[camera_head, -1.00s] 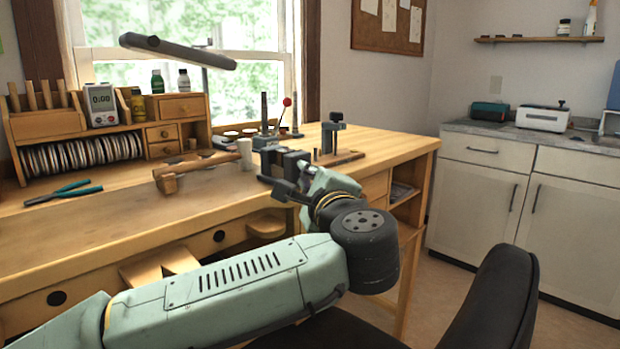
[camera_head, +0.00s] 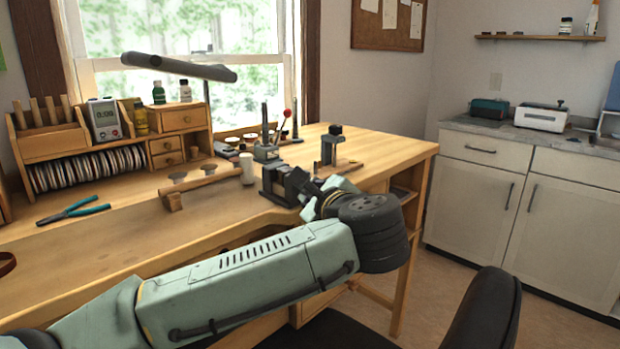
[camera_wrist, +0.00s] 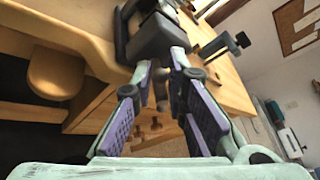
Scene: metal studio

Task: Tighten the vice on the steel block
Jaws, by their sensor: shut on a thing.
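The dark vice (camera_head: 278,184) stands on the front edge of the wooden workbench, right of the middle. In the wrist view its dark body (camera_wrist: 160,38) fills the top centre. My gripper (camera_head: 305,192) is at the vice's front, partly hidden by my own wrist. In the wrist view, my gripper's fingers (camera_wrist: 168,75) are closed in on the vice's handle (camera_wrist: 161,88), a short bar end between them. I cannot make out the steel block clearly; the jaws are small and partly covered.
A black chair back (camera_head: 485,305) stands at the lower right.

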